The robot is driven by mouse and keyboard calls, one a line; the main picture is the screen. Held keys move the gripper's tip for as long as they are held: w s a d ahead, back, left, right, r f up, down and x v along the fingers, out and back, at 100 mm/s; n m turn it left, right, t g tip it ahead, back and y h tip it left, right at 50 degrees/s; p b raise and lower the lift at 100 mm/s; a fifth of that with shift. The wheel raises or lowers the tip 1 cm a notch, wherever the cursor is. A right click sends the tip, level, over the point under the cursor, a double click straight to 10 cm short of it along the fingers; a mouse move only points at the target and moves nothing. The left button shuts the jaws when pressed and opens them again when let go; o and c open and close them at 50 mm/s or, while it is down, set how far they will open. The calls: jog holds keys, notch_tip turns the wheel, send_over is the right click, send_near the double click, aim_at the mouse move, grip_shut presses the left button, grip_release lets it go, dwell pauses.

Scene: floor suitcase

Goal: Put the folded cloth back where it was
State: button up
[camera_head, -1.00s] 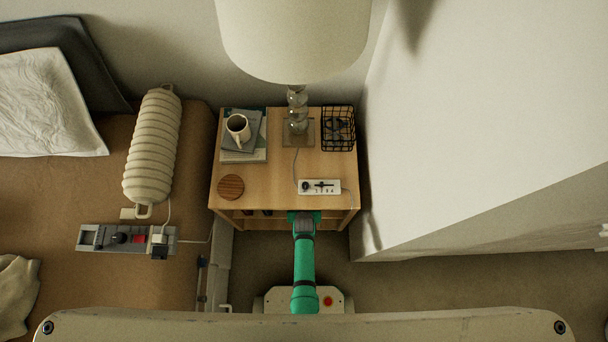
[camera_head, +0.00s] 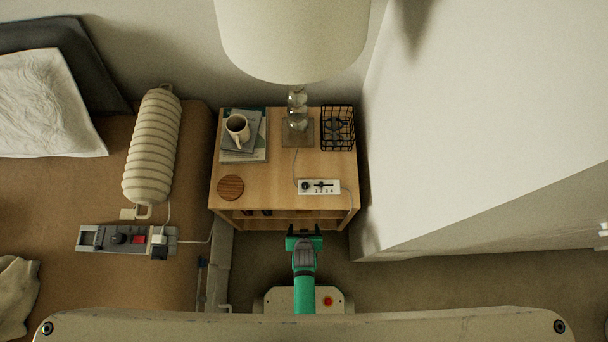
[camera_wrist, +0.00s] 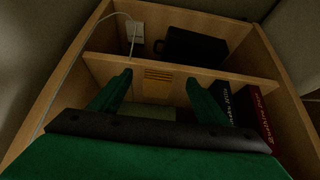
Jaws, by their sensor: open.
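My gripper (camera_head: 304,232) is open, just in front of the wooden nightstand (camera_head: 275,185) in the head view. In the wrist view its two green fingers (camera_wrist: 160,80) are spread apart and point into the nightstand's open lower compartment. A flat grey-green item (camera_wrist: 150,112) lies low in that compartment and shows between the fingers, with nothing visibly gripped. It looks like the folded cloth, but it is dark and partly hidden by the gripper, so I cannot be sure. The head view does not show it.
Books (camera_wrist: 245,105) stand at the compartment's right, and a dark box (camera_wrist: 195,45) sits on the shelf above. A bed (camera_head: 60,210) is left.

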jog(key=s+r+t, duration=0.2)
jog(key=s+r, duration=0.3)
jog(key=r, duration=0.5)
jog(key=s+r+t, duration=0.2)
jog(key=s+r, duration=0.2)
jog(key=r, duration=0.6)
notch_tip(320, 180, up, 26)
jog(key=s+t, duration=0.2)
jog(key=t, duration=0.2)
jog(key=shift+s+f+t, duration=0.15)
jog(key=shift+s+t, duration=0.1)
jog(key=shift+t, duration=0.15)
jog(key=shift+c, duration=0.7)
